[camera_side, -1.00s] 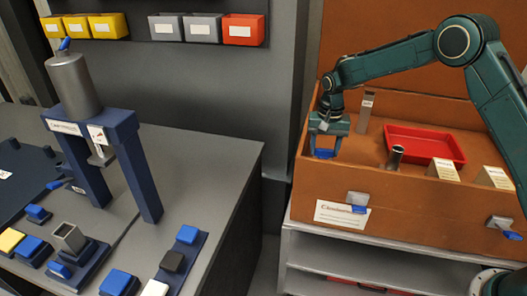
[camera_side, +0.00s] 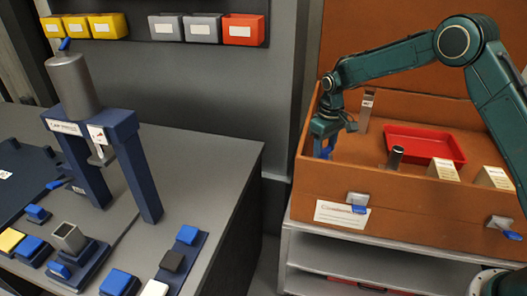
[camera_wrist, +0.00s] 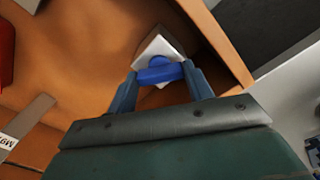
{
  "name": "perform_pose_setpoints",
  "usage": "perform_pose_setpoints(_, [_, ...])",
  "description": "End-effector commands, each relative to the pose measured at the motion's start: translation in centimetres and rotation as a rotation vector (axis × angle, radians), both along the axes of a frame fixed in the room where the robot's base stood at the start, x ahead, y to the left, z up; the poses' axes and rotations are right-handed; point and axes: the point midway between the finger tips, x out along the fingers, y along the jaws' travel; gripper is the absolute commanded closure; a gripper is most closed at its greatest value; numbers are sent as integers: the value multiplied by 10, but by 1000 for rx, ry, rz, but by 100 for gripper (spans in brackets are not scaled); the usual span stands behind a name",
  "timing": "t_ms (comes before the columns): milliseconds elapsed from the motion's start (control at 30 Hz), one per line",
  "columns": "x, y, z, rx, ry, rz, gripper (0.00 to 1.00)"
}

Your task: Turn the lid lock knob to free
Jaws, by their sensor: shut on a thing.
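The knob is a blue bar handle (camera_wrist: 160,75) on a pale square plate (camera_wrist: 158,48), near a corner inside the brown open box (camera_side: 325,180). In the wrist view my gripper (camera_wrist: 163,78) has one finger at each end of the blue bar and is shut on it. The bar lies nearly level across that picture, while the plate looks turned at an angle to it. In the side view my gripper (camera_side: 325,147) points down inside the box's left end and mostly hides the knob.
Inside the box are a red tray (camera_side: 425,141), a dark cylinder (camera_side: 395,157), an upright grey post (camera_side: 366,108) and two labelled blocks (camera_side: 443,168). Blue-handled latches (camera_side: 357,200) sit on the box's front. A grey bench (camera_side: 190,165) with a blue press stands at left.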

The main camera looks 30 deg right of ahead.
Motion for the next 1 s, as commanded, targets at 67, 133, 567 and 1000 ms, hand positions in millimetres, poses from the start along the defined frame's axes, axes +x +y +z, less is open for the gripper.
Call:
perform_pose_setpoints(67, [1,0,1,0,-4,74,72])
perform_pose_setpoints(133, [1,0,1,0,-4,140,72])
perform_pose_setpoints(567, [1,0,1,0,-5,476,72])
perform_pose_setpoints(1000, [2,0,2,0,-6,574,72])
